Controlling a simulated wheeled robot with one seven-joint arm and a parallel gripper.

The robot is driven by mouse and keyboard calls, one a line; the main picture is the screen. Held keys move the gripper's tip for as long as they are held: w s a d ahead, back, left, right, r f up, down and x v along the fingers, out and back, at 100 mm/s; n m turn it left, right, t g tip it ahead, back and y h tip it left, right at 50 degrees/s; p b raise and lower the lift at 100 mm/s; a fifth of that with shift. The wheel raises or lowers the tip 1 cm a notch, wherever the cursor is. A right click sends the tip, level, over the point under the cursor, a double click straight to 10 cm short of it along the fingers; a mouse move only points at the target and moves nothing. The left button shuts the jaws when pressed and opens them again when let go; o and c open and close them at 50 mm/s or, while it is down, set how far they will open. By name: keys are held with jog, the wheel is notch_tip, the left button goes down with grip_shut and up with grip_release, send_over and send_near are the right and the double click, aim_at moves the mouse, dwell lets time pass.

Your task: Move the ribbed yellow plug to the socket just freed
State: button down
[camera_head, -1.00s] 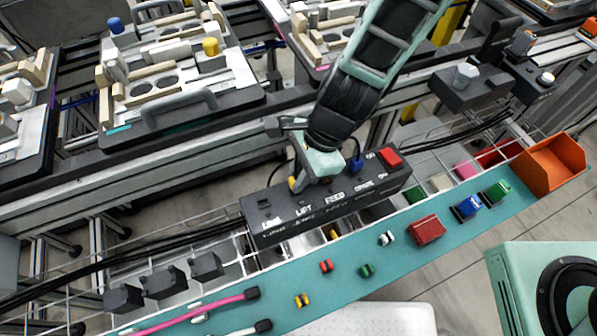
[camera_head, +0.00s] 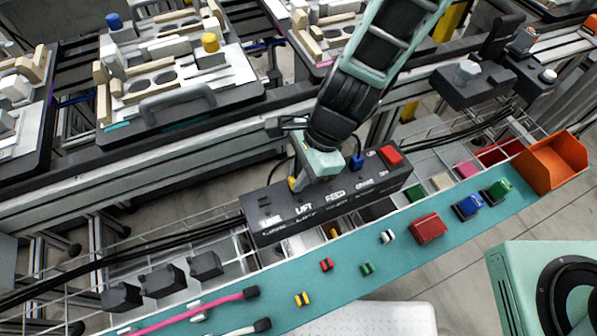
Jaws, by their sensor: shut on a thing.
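A black socket strip (camera_head: 290,222) carries white labels; LINE, LIFT, FEED and SPARE are legible or nearly so. A yellow plug (camera_head: 292,183) shows at the left edge of my gripper (camera_head: 303,182), which is shut on it above the LIFT part of the strip. My gripper hides most of the plug, so its ribs and whether it is seated cannot be seen. A blue plug (camera_head: 356,162) stands in the strip to the right, near SPARE. A dark socket opening (camera_head: 265,201) shows at the LINE end, with no plug in it.
A red switch (camera_head: 390,156) sits at the strip's right end. In front, a teal shelf (camera_head: 340,290) holds a red block (camera_head: 428,229), small coloured clips and pink and white cables. An orange bin (camera_head: 551,165) stands at right. Black cables run behind the strip.

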jog(key=shift+f+b, duration=0.4)
jog(key=shift+f, duration=0.15)
dwell(0.4)
jog(key=c, duration=1.3)
grip_release()
jog(key=shift+r, duration=0.15)
jog(key=p+v, duration=0.4)
jog(key=v, duration=1.3)
jog(key=shift+r, duration=0.1)
jog(key=s+d+r+n+t+h, duration=0.1)
jog(key=s+d+r+n, duration=0.3)
jog(key=n, duration=0.6)
jog(key=s+d+r+n+t+h+p, duration=0.1)
jog(key=s+d+r+n+h, duration=0.1)
jog(key=s+d+r+n, duration=0.2)
jog(key=s+d+n, duration=0.1)
jog(key=s+n, duration=0.2)
jog(key=n, duration=0.3)
jog(key=shift+d+n+h, duration=0.3)
jog(key=shift+d, duration=0.1)
